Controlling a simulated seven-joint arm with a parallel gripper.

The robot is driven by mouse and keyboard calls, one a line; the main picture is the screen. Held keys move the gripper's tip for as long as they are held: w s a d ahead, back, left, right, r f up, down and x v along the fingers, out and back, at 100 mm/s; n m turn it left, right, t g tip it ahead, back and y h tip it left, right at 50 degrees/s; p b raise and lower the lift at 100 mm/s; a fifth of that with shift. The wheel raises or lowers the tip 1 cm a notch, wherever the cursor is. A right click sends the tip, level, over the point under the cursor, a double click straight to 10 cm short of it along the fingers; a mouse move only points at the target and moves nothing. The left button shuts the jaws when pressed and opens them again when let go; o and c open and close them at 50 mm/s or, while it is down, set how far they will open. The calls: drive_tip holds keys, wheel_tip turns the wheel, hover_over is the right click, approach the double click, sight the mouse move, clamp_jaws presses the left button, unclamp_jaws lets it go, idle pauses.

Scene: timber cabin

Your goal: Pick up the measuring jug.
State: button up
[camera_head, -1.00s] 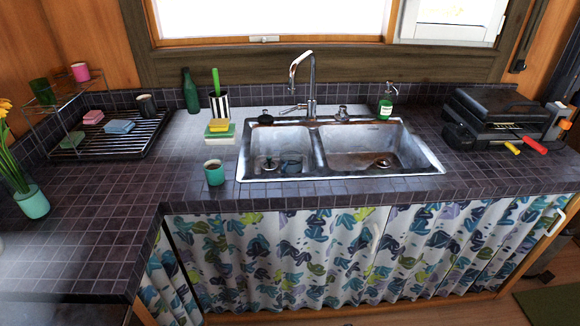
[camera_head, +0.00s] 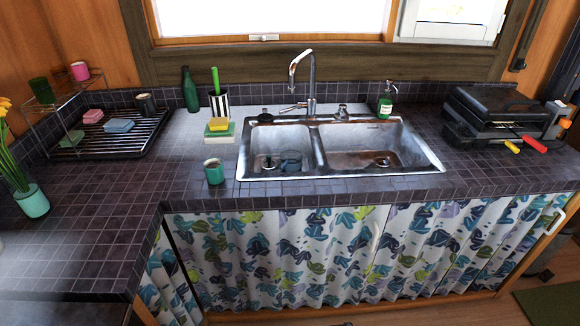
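A clear, bluish, round vessel (camera_head: 291,161) stands in the left basin of the sink, towards its front right. It may be the measuring jug, but it is too small and dim for me to make out a handle, spout or markings. The double steel sink (camera_head: 437,168) is set into the dark tiled counter. No other thing in view looks like a measuring jug. My gripper is not in view.
A teal mug (camera_head: 214,172) stands left of the sink near the counter edge. The tap (camera_head: 312,80) rises behind the basins. A soap bottle (camera_head: 386,100), green bottle (camera_head: 190,90) and black grill (camera_head: 495,112) stand further back.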

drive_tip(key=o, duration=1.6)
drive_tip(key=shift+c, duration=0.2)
